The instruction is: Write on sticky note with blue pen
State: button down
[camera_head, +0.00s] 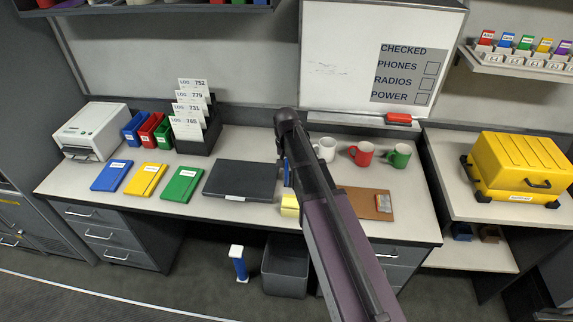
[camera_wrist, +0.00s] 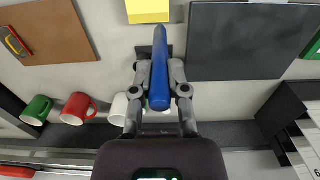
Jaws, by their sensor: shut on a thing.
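My gripper (camera_wrist: 160,80) is shut on the blue pen (camera_wrist: 159,60), which shows clearly between the fingers in the wrist view. In the head view my arm hides most of the gripper, and a sliver of blue (camera_head: 287,176) shows beside the arm. The yellow sticky note (camera_wrist: 148,10) lies at the top edge of the wrist view, just beyond the pen's far end. The pen appears apart from it. The note also shows in the head view (camera_head: 289,207), near the desk's front edge, partly hidden by my arm.
A dark flat case (camera_head: 240,180) lies left of the note, and a brown clipboard (camera_head: 361,203) lies right. White (camera_head: 325,149), red (camera_head: 362,154) and green mugs (camera_head: 398,155) stand behind. A bin (camera_head: 286,268) is below the desk. Bare desk surrounds the note.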

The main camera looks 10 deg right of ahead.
aim_at(287, 183)
jog(key=shift+f+b, duration=2.8)
jog(key=shift+f, duration=0.05)
jog(key=shift+f+b, duration=0.6)
jog(key=shift+f, duration=0.05)
dwell(0.5)
jog(key=shift+s+d, duration=0.4)
jog(key=shift+s, duration=0.25)
dwell(0.9)
jog(key=shift+w+d, duration=0.3)
jog(key=shift+d, duration=0.4)
dwell(1.1)
jog(key=shift+s+d, duration=0.15)
jog(key=shift+s, duration=0.1)
dwell(0.4)
